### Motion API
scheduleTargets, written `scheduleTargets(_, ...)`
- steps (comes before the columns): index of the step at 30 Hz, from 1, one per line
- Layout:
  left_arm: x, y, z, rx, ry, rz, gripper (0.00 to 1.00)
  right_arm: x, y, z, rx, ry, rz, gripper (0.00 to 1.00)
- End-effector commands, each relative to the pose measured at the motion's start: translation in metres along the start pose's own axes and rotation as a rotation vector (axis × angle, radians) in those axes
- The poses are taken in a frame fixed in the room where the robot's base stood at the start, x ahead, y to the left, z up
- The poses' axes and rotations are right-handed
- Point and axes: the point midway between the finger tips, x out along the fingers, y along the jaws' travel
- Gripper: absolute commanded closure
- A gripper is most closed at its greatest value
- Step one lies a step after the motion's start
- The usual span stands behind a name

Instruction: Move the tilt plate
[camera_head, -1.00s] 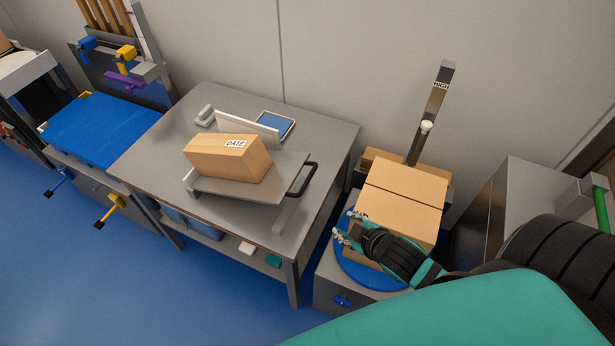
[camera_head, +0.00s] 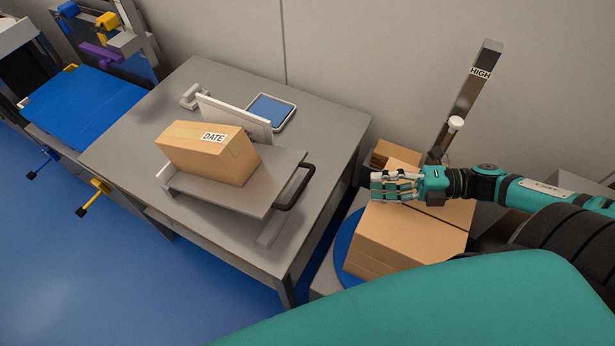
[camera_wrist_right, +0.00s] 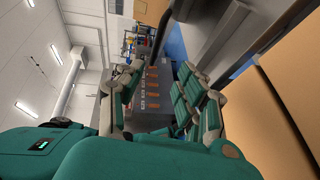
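The tilt plate (camera_head: 268,188) is a grey plate on the grey table, tilted, with a black handle (camera_head: 295,188) on its right edge. A brown carton (camera_head: 205,150) with a DATE label rests on it against a white upright panel (camera_head: 232,117). My right gripper (camera_head: 374,184) is to the right of the handle, apart from it, above a larger carton. In the right wrist view its fingers (camera_wrist_right: 155,100) are spread with nothing between them, and part of a black bar, likely the handle, shows beyond them. My left gripper is not in view.
A large brown carton (camera_head: 412,235) stands on a blue round turntable (camera_head: 345,240) under my right arm. Behind it rises a metal post marked HIGH (camera_head: 470,95). A blue-screened tablet (camera_head: 270,110) lies at the table's back. A blue-topped station (camera_head: 80,105) is at left.

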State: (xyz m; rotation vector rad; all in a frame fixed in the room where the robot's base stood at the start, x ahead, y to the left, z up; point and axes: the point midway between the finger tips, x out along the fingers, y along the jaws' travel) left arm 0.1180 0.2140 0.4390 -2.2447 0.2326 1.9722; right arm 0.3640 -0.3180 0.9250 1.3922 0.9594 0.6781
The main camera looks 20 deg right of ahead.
Motion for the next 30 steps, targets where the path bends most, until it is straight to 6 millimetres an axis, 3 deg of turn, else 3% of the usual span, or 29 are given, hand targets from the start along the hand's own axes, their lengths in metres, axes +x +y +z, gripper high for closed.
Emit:
scheduleTargets(3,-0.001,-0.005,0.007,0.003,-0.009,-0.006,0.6,0.011,0.002,-0.001,-0.002,0.004,0.004,0.64)
scheduleTargets(9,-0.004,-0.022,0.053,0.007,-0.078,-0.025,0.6,0.049,0.004,0.0,-0.003,0.001,0.008,0.64)
scheduleTargets(12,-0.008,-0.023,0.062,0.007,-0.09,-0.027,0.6,0.07,0.005,0.0,-0.003,0.001,0.008,0.64)
scheduleTargets(16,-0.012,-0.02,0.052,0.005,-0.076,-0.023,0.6,0.099,0.006,0.0,-0.001,0.0,0.009,0.64)
scheduleTargets(23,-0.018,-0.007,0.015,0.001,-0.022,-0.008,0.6,0.144,0.006,-0.001,0.0,0.001,0.007,0.64)
scheduleTargets(30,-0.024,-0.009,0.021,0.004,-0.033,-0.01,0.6,0.169,0.003,-0.001,0.003,0.0,0.002,0.64)
